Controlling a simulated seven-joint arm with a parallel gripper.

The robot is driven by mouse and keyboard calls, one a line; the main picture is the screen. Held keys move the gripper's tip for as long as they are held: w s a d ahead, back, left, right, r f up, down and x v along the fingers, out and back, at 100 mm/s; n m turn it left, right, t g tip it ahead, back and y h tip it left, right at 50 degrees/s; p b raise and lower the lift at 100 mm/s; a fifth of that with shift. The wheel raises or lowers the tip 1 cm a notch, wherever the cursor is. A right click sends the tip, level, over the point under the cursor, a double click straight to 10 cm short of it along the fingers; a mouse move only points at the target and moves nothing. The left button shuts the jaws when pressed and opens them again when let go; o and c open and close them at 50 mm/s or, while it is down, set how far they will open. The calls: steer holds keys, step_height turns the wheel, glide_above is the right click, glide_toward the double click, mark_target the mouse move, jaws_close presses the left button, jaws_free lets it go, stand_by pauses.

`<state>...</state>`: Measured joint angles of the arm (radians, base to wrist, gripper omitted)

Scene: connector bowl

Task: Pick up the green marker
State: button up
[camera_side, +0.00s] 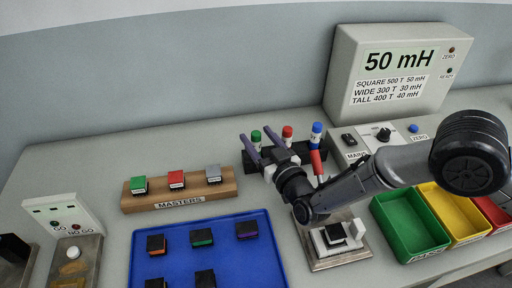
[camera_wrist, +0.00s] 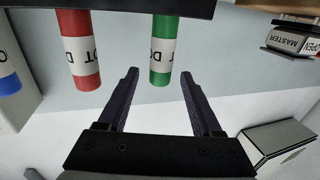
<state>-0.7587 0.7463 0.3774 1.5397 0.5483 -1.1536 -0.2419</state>
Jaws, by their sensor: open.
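The green marker (camera_wrist: 165,52) stands in a dark holder and shows in the wrist view between and just beyond the fingertips of my gripper (camera_wrist: 160,75). It has a white label band with dark letters. In the side view the green marker's top (camera_side: 256,137) shows at the left end of the dark holder (camera_side: 318,163). My gripper (camera_side: 251,151) is open in front of the holder, its purple fingers reaching towards the green marker. Nothing is held. The side view does not show clearly whether the fingers touch the marker.
A red marker (camera_wrist: 79,50) and a blue marker (camera_side: 316,134) stand in the same holder. A wooden MASTERS block (camera_side: 180,190) carries three coloured pieces at left. A blue tray (camera_side: 170,270) with several dark blocks lies in front. Green (camera_side: 408,226) and yellow bins stand at right.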

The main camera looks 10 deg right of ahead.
jaws_close()
steer(key=shift+r, duration=0.1)
stand_by(0.3)
step_height(320, 180, up, 10)
stand_by(0.5)
